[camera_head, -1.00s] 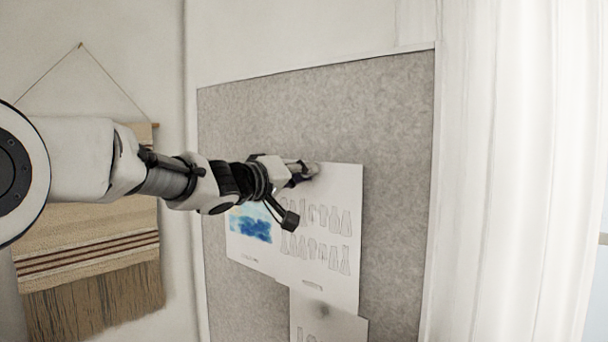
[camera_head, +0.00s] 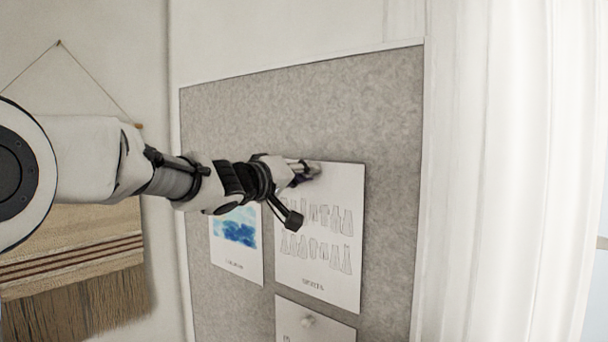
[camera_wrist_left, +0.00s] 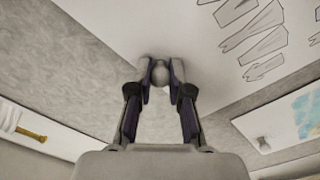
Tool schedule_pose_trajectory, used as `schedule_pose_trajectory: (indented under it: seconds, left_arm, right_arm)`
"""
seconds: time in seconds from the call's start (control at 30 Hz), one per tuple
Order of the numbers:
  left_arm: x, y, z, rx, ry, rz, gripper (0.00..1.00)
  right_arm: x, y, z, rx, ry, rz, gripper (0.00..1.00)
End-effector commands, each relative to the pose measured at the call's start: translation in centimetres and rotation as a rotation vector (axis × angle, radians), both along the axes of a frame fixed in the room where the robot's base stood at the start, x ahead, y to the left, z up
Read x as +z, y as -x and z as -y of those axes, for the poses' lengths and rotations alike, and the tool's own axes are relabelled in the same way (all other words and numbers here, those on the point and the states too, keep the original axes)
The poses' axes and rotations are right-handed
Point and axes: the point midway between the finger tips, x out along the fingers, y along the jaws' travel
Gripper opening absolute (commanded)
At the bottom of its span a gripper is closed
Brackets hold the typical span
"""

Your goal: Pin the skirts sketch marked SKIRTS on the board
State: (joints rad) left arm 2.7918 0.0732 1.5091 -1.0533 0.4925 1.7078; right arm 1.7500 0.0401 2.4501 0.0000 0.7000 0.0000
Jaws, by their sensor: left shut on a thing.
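The skirts sketch (camera_head: 320,275) is a white sheet with rows of outlined skirt shapes and a small caption, flat against the grey board (camera_head: 300,105) in the head view. My left gripper (camera_head: 312,170) is at the sheet's upper edge. In the left wrist view, the left gripper (camera_wrist_left: 160,72) is shut on a grey round pin (camera_wrist_left: 160,75), right at the sketch's edge (camera_wrist_left: 205,40). The pin's tip is hidden, so I cannot tell how deep it sits. My right gripper is not in view.
A blue watercolour sheet (camera_head: 237,250) hangs left of the sketch. Another sheet (camera_head: 300,325) with a pin hangs below. A woven hanging (camera_head: 80,260) is on the left wall, and a white curtain (camera_head: 510,150) is at the right.

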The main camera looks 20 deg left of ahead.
Motion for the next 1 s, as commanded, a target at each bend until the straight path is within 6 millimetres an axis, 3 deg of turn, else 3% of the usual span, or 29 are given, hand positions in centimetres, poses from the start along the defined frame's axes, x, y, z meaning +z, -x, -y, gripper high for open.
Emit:
schedule_pose_trajectory:
  seconds: [0.77,0.8,0.87,0.9,1.0]
  left_arm:
    - [0.06,-0.57,0.19,0.001,-0.001,0.001,0.0]
    - [0.06,-0.57,0.19,0.001,0.0,0.001,0.22]
    - [0.05,-0.57,0.19,0.001,0.0,0.001,0.43]
    - [0.05,-0.57,0.19,0.001,0.0,0.001,0.48]
    - [0.02,-0.57,0.19,0.001,0.0,0.001,0.48]
  right_arm:
    - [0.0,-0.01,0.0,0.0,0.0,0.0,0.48]
    - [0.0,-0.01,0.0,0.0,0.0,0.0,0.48]
    - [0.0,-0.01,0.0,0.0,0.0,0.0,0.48]
    - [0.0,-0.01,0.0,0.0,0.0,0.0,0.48]
    - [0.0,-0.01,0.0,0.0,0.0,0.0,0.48]
